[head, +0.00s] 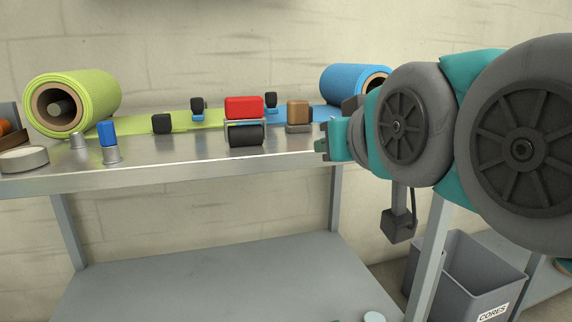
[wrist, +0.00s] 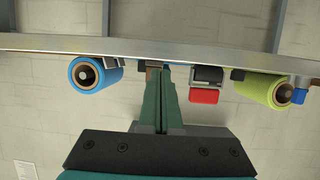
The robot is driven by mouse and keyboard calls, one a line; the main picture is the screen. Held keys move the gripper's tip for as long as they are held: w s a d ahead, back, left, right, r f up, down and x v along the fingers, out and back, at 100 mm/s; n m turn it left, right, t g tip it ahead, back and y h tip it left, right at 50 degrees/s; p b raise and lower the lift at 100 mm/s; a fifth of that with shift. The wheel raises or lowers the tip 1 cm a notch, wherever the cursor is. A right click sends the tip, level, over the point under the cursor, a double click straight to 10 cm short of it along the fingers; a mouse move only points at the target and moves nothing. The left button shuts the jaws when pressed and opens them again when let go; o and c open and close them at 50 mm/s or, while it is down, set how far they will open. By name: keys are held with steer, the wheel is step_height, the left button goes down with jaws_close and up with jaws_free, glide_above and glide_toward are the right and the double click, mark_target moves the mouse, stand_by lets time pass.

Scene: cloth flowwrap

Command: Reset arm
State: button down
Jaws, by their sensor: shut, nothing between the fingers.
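My gripper (head: 322,148) is at the right end of the steel table (head: 190,167), near its front edge, with my arm stretching in from the right. Its teal fingers are shut and empty. In the wrist view the fingers of my gripper (wrist: 154,75) lie together, pointing up toward the table edge, and that picture looks upside down. The red block (head: 244,107) is left of my gripper in the head view, over a black roller. It also shows in the wrist view (wrist: 204,96), apart from the fingers.
A yellow-green roll (head: 98,97) stands at the left and a blue roll (head: 340,82) behind my gripper. A brown block (head: 298,112) is close to my gripper. A blue block (head: 107,133) sits further left. A grey bin (head: 470,268) stands below my arm.

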steer(key=s+d+f+m+g+h+p, duration=0.1)
steer(key=d+f+g+p, duration=0.15)
steer(key=f, duration=0.55)
steer(key=s+d+f+g+h+p, duration=0.15)
steer(key=f+g, duration=0.25)
steer(key=f, duration=0.4)
steer(key=s+d+f+m+g+p, duration=0.1)
steer(key=s+d+f+g+p, duration=0.1)
steer(key=s+f+g, duration=0.2)
steer(key=s+d+f+g+p, duration=0.2)
steer(key=s+f+g, duration=0.3)
steer(key=s+f, duration=0.4)
steer(key=s+d+h, duration=0.1)
steer(key=s, duration=0.3)
steer(key=shift+s+d+f+m+p, duration=0.15)
steer(key=shift+s+f+m+p, duration=0.2)
steer(key=shift+s+f+m, duration=0.05)
